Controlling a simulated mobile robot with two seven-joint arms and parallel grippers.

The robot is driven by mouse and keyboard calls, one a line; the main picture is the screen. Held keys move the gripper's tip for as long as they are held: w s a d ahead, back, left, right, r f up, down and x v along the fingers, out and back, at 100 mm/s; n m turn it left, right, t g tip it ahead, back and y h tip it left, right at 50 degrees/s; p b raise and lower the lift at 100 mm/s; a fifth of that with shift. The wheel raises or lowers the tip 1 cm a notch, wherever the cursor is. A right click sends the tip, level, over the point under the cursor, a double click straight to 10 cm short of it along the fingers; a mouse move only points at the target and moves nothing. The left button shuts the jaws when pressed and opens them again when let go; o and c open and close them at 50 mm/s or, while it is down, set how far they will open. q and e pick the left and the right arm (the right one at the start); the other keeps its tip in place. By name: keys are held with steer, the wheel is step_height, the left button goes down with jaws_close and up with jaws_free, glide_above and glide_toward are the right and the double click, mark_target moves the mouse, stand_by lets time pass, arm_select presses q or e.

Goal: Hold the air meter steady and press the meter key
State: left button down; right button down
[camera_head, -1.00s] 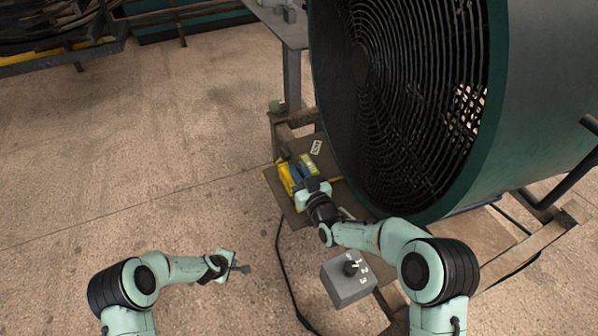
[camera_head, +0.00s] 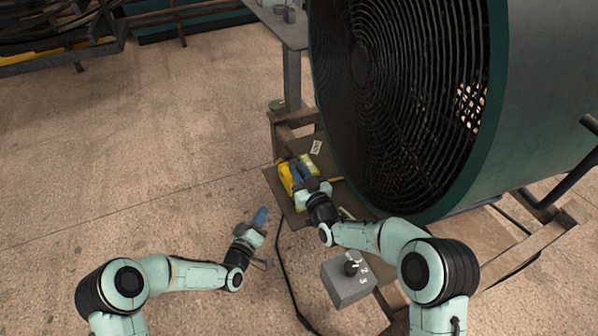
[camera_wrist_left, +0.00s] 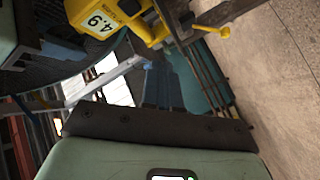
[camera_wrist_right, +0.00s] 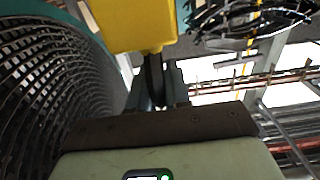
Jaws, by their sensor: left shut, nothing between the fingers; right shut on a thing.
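The air meter (camera_head: 285,179) is a yellow device at the low wooden shelf in front of the big fan. In the left wrist view its yellow body (camera_wrist_left: 97,20) shows a pale display reading 4.9. My right gripper (camera_head: 303,178) is shut on it; the right wrist view shows the yellow body (camera_wrist_right: 130,25) just beyond the fingers, with a dark part between them. My left gripper (camera_head: 261,216) is shut and empty, below and left of the meter and apart from it. Its blue fingers (camera_wrist_left: 165,78) point toward the meter. I cannot make out the meter key clearly.
The large green fan (camera_head: 410,100) with its black grille stands close on the right. A grey box (camera_head: 346,287) with a numbered knob is below my right forearm. A black cable (camera_head: 283,265) runs down the floor. The floor at left is open.

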mark_target(284, 213)
arm_select(q)
steer(key=w+d, duration=0.2)
steer(key=d, duration=0.4)
steer(key=shift+w, duration=0.2)
stand_by(1.9)
steer(key=shift+w+d, duration=0.2)
steer(key=shift+d, duration=0.15)
stand_by(0.4)
steer(key=shift+s+a, duration=0.2)
steer(key=shift+a, duration=0.2)
steer(key=s+a, duration=0.2)
steer(key=a, duration=0.3)
steer(key=shift+s+a, duration=0.15)
steer(key=shift+a, duration=0.15)
